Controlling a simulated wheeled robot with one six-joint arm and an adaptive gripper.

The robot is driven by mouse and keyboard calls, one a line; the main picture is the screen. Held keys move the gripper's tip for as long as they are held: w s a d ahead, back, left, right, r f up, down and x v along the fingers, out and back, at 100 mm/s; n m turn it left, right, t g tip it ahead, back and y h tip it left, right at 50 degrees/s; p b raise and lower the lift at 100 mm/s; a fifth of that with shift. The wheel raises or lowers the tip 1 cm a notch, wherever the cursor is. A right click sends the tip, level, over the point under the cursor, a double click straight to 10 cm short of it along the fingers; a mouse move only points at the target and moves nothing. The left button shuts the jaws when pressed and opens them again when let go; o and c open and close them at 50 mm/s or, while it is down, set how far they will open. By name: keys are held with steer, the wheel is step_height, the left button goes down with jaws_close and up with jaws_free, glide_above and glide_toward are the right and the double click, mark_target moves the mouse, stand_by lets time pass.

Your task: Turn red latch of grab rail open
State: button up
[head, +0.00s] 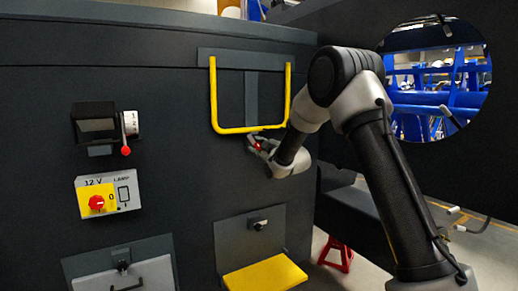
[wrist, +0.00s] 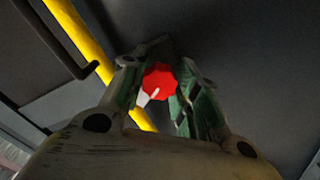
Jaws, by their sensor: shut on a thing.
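The yellow grab rail (head: 214,100) is a U-shaped bar on a dark plate on the chassis wall. In the wrist view its yellow bar (wrist: 78,32) runs diagonally at the upper left. The red latch (wrist: 159,81) is a red knob with a whitish pointer, between my gripper's fingers. My gripper (wrist: 157,88) is shut on the red latch, one finger on each side of it. In the head view my gripper (head: 258,146) is just below the rail's bottom bar, with a bit of red showing at the fingers. The latch's base is mostly hidden.
Left on the wall are a dark box with a red-tipped lever (head: 126,150) and a 12 V lamp panel (head: 108,195) with a red knob. Below are a yellow step (head: 265,276) and a grey flap (head: 122,277). A red stand (head: 337,253) is on the floor; a round mirror (head: 436,78) hangs right.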

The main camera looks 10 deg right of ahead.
steer(key=n, duration=0.5)
steer(key=shift+n, duration=0.3)
steer(key=n, duration=0.5)
steer(key=shift+n, duration=0.4)
steer(key=o, duration=1)
steer(key=v, duration=1.2)
